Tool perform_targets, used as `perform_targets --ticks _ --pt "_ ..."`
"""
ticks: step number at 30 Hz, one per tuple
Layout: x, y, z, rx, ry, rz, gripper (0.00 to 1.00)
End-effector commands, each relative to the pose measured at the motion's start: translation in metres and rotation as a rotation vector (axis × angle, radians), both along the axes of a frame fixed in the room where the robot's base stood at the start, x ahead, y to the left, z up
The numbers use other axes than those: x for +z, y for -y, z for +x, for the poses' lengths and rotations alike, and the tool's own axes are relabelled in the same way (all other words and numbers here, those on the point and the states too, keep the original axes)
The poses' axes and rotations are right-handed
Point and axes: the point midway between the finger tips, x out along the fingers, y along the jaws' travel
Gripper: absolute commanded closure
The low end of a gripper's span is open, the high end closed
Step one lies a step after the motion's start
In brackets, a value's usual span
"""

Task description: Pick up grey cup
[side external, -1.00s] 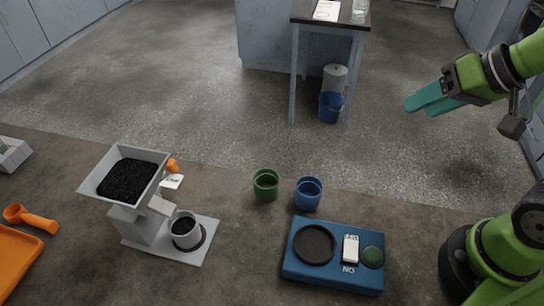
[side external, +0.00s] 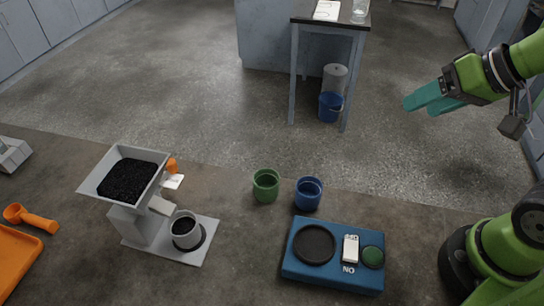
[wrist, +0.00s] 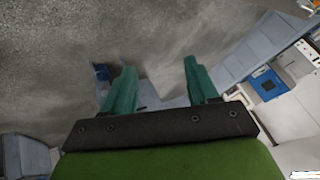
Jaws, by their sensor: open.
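The grey cup (side external: 186,232) holds dark granules and stands upright on the base plate of the grey shaker (side external: 140,215), at the lower left of the side view. My gripper (side external: 420,103) is at the upper right of the side view, in the air and far from the cup. Its two teal fingers also show in the wrist view (wrist: 160,85), spread apart with nothing between them. The grey cup does not show in the wrist view.
A green cup (side external: 266,185) and a blue cup (side external: 308,193) stand mid-bench. A blue scale (side external: 330,278) sits to the right of the shaker. Bench between shaker and scale is clear.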

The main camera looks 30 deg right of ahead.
Motion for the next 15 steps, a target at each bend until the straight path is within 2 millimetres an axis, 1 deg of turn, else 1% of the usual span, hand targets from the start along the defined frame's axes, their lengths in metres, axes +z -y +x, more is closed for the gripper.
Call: perform_targets --ticks 1,5,6,13,15 --pt "0.0 0.0 0.0 0.0 0.0 0.0 0.33" --pt "0.0 0.0 0.0 0.0 0.0 0.0 0.13" --pt "0.0 0.0 0.0 0.0 0.0 0.0 0.12" --pt "0.0001 -0.0003 0.0 0.002 0.0 0.0 0.12" --pt "-0.0015 -0.0051 -0.0004 0.022 -0.007 0.0 0.12"
